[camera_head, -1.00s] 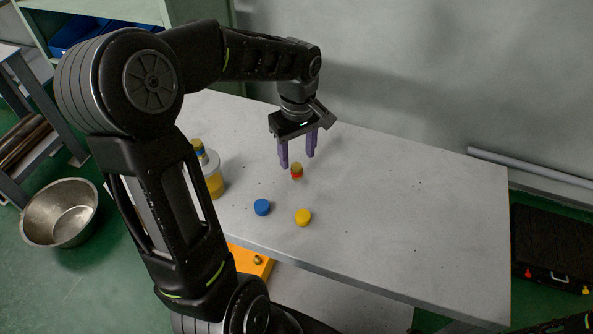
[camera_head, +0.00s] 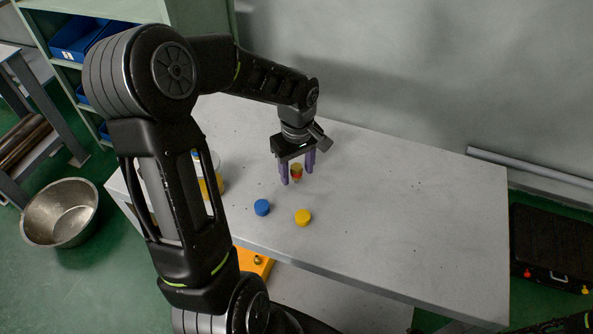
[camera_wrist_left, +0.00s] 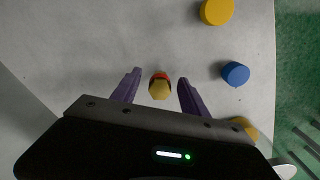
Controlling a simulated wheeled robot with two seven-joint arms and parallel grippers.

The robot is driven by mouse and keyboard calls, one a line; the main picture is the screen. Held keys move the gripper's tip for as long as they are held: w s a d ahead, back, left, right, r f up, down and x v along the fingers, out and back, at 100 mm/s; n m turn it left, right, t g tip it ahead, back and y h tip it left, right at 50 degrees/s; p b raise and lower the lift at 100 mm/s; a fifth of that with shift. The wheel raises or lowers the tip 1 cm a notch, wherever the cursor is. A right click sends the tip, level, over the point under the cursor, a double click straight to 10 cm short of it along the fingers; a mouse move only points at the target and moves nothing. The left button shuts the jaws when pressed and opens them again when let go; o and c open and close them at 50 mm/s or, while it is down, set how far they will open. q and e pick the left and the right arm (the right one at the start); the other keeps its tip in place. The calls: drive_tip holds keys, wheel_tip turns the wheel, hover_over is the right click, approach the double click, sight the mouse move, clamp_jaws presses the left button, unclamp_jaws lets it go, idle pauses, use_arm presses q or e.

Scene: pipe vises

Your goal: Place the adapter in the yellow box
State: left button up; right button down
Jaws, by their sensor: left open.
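The adapter (camera_head: 296,171), a small brass-coloured piece with a red band, stands on the grey table; it also shows in the left wrist view (camera_wrist_left: 160,88). My left gripper (camera_head: 297,177) points down over it, open, with one purple finger on each side. In the left wrist view, gaps show between the adapter and both fingers (camera_wrist_left: 159,76). A yellow-orange box (camera_head: 262,266) with a small brass piece on it shows below the table's front edge, partly hidden by my left arm. My right gripper is not in view.
A blue cap (camera_head: 262,207) and a yellow cap (camera_head: 303,217) lie in front of the adapter. A white-and-yellow container (camera_head: 217,180) stands at the left, partly behind my arm. The table's right half (camera_head: 420,220) is clear. A metal bowl (camera_head: 60,212) is on the left.

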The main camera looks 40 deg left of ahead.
use_arm(q)
drive_tip(key=shift+c, duration=0.4)
clamp_jaws()
idle(0.4)
